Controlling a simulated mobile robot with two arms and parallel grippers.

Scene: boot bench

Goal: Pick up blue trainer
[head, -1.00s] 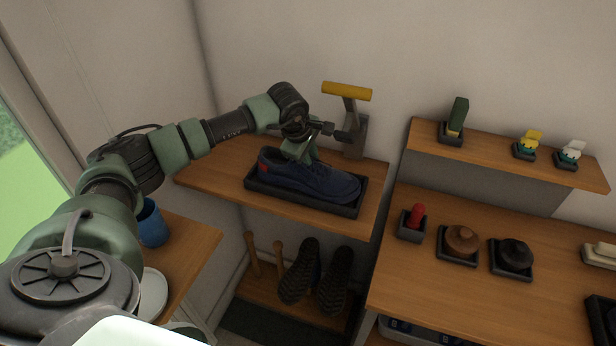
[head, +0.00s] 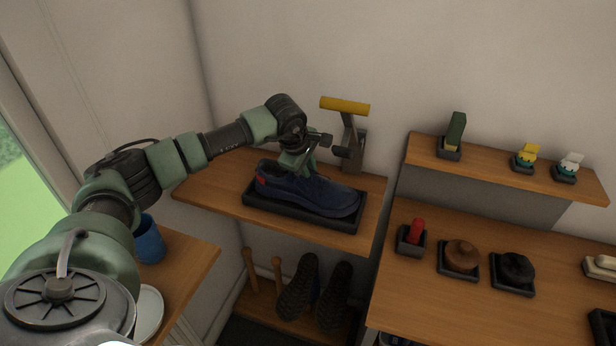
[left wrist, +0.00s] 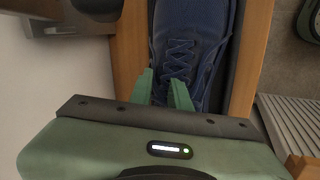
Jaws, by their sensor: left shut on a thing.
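The blue trainer (head: 310,190) sits in a shallow black tray (head: 290,216) on the left wooden shelf, its toe to the right and a red patch at its heel. My left gripper (head: 298,168) is over the trainer's opening and is shut on it. In the left wrist view the gripper's green fingers (left wrist: 165,92) reach the laced upper of the trainer (left wrist: 188,40). The exact grip on the upper is partly hidden by the fingers. My right gripper is not in view.
A stand with a yellow bar (head: 345,105) rises right behind the tray. A blue cup (head: 149,240) stands at lower left. The right bench holds a red item (head: 416,230) and round brushes (head: 461,255).

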